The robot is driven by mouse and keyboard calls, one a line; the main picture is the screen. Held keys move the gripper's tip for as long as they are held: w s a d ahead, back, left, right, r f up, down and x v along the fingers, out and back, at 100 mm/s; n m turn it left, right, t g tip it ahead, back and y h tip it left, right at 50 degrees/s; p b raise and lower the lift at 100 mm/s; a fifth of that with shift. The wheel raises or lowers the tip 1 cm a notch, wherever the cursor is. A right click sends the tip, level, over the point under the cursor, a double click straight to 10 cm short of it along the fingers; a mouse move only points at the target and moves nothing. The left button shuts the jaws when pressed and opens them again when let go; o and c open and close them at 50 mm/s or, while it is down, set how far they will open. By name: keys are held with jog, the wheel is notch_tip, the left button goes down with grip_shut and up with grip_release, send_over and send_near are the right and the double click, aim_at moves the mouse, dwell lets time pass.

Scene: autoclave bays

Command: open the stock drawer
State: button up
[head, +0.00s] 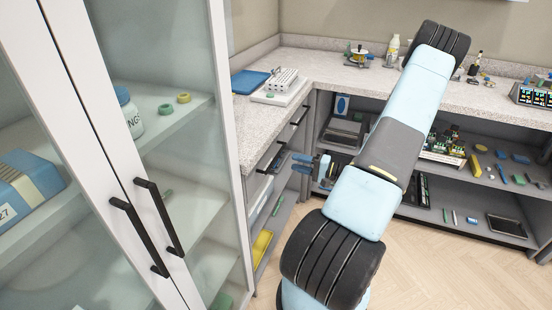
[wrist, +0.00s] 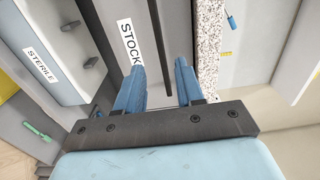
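The stock drawer's pale front (wrist: 105,22) shows in the wrist view with its STOCK label (wrist: 130,42). A dark bar handle (wrist: 161,40) runs along it, right of the label. My gripper (wrist: 160,66) is open, its two blue fingers apart. In the wrist view the handle lies in the gap between the fingertips; I cannot tell how deep it sits between them, and no finger is clearly touching it. In the head view my gripper (head: 303,163) is at the drawer fronts under the left counter, close to a dark handle (head: 277,160). The arm hides part of this area.
A glass-door cabinet (head: 140,150) stands close on the left. The speckled counter (head: 250,112) carries a blue tray (head: 249,82) and a white rack (head: 282,82). A box labelled STERILE (wrist: 42,68) is beside the drawer. Open shelves hold parts at right; the floor (head: 440,260) is clear.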

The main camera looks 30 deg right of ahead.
aim_at(276, 156)
jog(key=x, duration=0.9)
jog(key=shift+c, duration=0.3)
grip_shut()
jog(key=shift+f, duration=0.1)
